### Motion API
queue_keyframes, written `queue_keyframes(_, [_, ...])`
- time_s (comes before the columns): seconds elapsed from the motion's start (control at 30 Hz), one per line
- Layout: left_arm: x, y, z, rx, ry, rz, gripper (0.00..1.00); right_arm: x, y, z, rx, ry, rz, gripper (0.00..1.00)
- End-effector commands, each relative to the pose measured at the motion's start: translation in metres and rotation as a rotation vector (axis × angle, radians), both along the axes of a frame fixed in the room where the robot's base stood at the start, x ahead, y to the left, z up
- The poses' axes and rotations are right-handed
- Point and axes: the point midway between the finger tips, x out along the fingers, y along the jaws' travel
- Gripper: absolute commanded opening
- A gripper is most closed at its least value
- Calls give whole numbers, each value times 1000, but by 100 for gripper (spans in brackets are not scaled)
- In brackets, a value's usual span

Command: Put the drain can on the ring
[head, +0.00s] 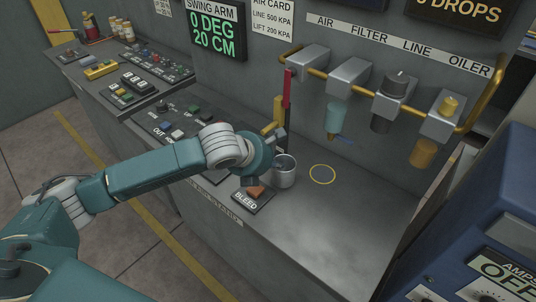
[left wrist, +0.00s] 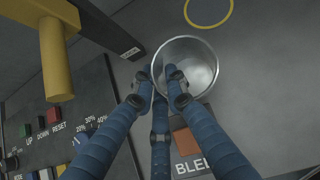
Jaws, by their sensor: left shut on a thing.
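The drain can (head: 286,174) is a small, open-topped grey metal cup at the bench's left-middle part, upright. My left gripper (head: 277,158) is shut on its rim on the left side. In the left wrist view the blue fingers (left wrist: 164,78) meet at the can's near left rim, and the can (left wrist: 203,66) looks empty inside. The ring (head: 322,184) is a thin yellow circle on the bench top, just right of the can and apart from it. It shows partly at the top of the left wrist view (left wrist: 212,33). Whether the can touches the bench is unclear. My right gripper is not seen.
The BLEED button (head: 255,192) sits close in front of the can. A yellow post (head: 278,112) and red lever (head: 287,88) stand behind it. Filter bowls (head: 336,117) hang above the bench behind the ring. The bench top right of the ring is clear.

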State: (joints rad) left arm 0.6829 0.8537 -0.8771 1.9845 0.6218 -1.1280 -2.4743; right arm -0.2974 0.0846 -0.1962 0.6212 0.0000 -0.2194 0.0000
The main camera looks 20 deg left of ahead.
Motion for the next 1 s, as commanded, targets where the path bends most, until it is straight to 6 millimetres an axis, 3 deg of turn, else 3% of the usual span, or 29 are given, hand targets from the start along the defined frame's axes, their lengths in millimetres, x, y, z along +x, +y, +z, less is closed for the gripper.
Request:
queue_keyframes(0.23, [28, 29, 3, -1, -1, 5, 0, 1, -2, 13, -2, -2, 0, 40])
queue_keyframes(0.37, [25, 26, -13, -1, 0, -1, 0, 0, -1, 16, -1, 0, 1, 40])
queue_keyframes(0.73, [26, 27, -18, 1, -1, 0, 0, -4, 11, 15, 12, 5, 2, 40])
queue_keyframes(0.77, [26, 27, -18, 1, -1, 0, 16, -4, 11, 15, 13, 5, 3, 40])
queue_keyframes(0.83, [26, 27, -18, 1, -1, 0, 30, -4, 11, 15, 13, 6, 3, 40])
queue_keyframes(1.0, [26, 27, -18, 1, 0, 0, 32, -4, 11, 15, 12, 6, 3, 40])
